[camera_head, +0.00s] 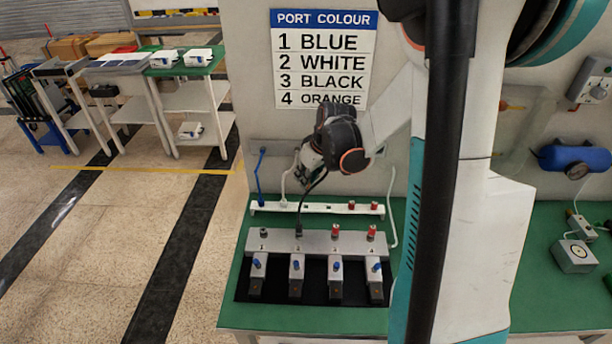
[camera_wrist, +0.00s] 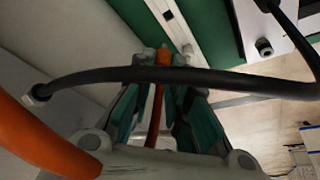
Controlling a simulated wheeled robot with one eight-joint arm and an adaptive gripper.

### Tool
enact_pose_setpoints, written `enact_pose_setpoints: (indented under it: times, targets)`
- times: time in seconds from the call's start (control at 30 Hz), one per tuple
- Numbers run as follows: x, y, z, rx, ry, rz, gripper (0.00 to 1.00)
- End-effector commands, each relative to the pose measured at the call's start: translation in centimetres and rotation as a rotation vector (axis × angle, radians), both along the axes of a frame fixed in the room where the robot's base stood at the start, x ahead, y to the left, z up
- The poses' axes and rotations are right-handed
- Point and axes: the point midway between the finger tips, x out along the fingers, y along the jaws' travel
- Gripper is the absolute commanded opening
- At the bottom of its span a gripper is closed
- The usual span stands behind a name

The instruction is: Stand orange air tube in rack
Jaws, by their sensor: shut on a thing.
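My gripper (camera_head: 308,172) is above the back of the green bench, over the white rack (camera_head: 318,208). In the wrist view its teal fingers (camera_wrist: 163,75) are shut on the orange tube's end (camera_wrist: 163,57). An orange length (camera_wrist: 153,115) runs down between the fingers, and a thick orange curve (camera_wrist: 45,140) fills the lower left. I cannot pick out the orange tube in the head view. The rack's white strip (camera_wrist: 172,22) shows beyond the fingertips. A blue tube (camera_head: 260,175) and a white tube (camera_head: 284,183) stand at the rack's left part.
A black tube (camera_wrist: 200,76) crosses in front of the fingers; it also shows below my gripper (camera_head: 301,210). A grey manifold (camera_head: 318,243) with numbered ports stands before the rack, two with red caps. A pale tube (camera_head: 392,210) rises at the rack's right end. A port-colour sign (camera_head: 323,60) hangs behind.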

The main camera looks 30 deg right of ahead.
Motion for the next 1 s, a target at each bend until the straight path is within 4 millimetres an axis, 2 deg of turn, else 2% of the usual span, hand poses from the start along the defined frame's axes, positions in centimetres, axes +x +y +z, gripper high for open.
enact_pose_setpoints:
  times: [0.37, 1.0]
  targets:
    - [0.0, 0.0, -0.5, 0.0, 0.0, -0.001, 0.0]
    - [0.0, 0.0, -5.5, -0.001, 0.0, -0.001, 0.0]
